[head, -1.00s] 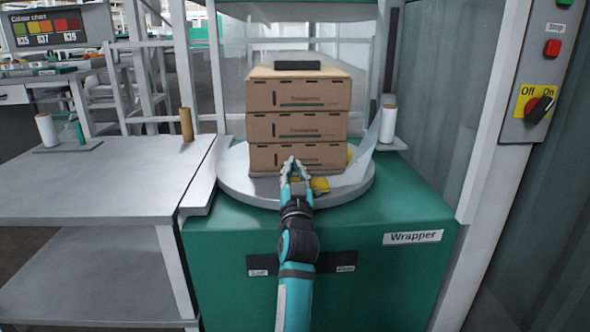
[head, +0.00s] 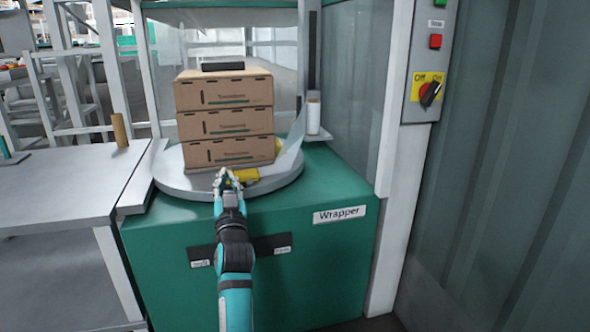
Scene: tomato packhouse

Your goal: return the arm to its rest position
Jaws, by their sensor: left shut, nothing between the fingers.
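My left gripper (head: 226,178) is shut and empty. Its arm reaches up from the bottom of the head view, and the fingers show over the front part of the round grey turntable (head: 174,184), below the lowest carton. Whether they touch anything there I cannot tell. A yellow object (head: 246,175) lies on the turntable just right of the fingers, partly hidden by them. My right gripper is not in view.
Three stacked cartons (head: 225,123) stand on the turntable with a dark block (head: 223,66) on top. The green wrapper (head: 320,255) is below. A grey table (head: 60,190) is left. A red-and-black switch (head: 430,92) is on the right post, its handle toward On.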

